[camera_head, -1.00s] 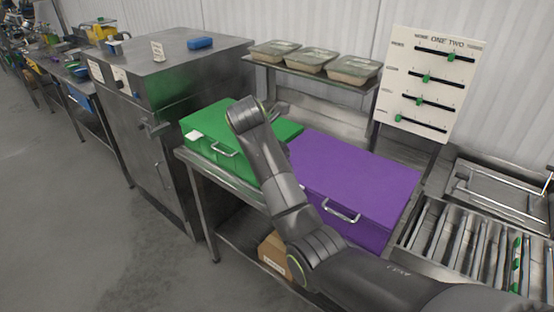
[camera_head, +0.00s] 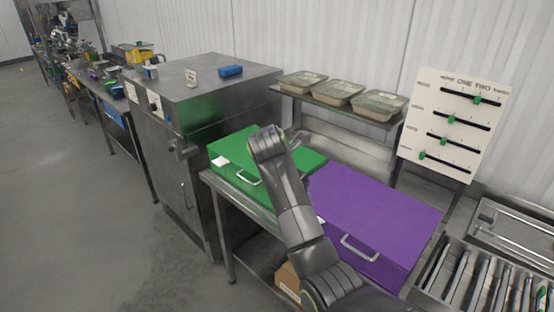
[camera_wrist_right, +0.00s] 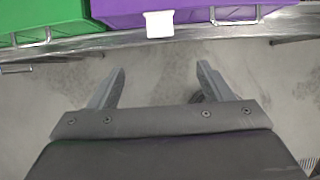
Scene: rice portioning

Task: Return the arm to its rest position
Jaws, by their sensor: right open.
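My right arm (camera_head: 292,210) rises from the lower edge of the head view, in front of the green box and the purple box. Its gripper is hidden by the arm there. In the right wrist view my right gripper (camera_wrist_right: 160,68) has its two fingers wide apart, with nothing between them. It is in front of the table edge, with grey floor below. My left arm and gripper are not in view.
A green lidded box (camera_head: 229,152) and a purple lidded box (camera_head: 375,208) stand on the steel table. Food trays (camera_head: 343,93) sit on a shelf behind. A slider board (camera_head: 450,122) and slotted rack (camera_head: 455,275) are to the right. Open floor (camera_head: 80,210) lies left.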

